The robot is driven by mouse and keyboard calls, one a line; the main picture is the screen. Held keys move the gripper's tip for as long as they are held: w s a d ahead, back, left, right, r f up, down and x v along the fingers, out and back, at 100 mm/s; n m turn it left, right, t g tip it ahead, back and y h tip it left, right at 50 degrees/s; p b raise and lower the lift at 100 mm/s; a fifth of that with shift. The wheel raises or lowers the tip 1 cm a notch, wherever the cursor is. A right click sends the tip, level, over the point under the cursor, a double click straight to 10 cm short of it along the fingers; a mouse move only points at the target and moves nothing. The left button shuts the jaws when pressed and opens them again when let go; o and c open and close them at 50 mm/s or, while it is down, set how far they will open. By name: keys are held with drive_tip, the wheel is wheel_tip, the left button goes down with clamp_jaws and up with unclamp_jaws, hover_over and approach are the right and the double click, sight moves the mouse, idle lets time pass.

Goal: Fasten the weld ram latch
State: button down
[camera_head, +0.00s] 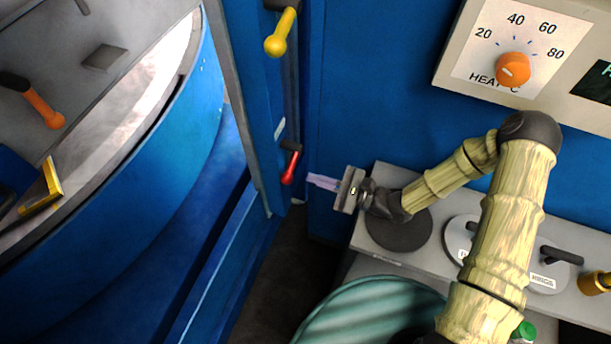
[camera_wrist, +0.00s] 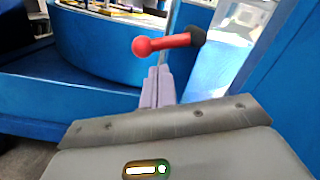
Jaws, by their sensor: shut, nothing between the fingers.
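A red-handled lever (camera_head: 290,167) with a dark pivot is on the blue frame in the middle of the head view; its red knob points down. In the wrist view the red lever (camera_wrist: 163,43) lies across, just beyond my fingertips. My gripper (camera_head: 322,182) is just right of the red knob, fingers shut and empty. In the wrist view its pale lilac fingers (camera_wrist: 157,86) are together. A small gap shows between fingertips and knob in the head view. A yellow-handled lever (camera_head: 281,33) hangs higher on the same frame. No label readable here tells which lever is the weld ram latch.
An orange-handled lever (camera_head: 41,103) is on the grey surface at upper left, above the round blue drum (camera_head: 150,170). A heat dial panel (camera_head: 513,50) is at upper right. A grey ledge (camera_head: 385,178) with round lids and a green coiled hose (camera_head: 365,300) lie below.

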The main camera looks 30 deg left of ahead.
drive_tip(key=w+d+b, duration=0.1)
drive_tip(key=d, duration=0.7)
drive_tip(key=shift+f, duration=0.2)
drive_tip(key=shift+w, duration=0.25)
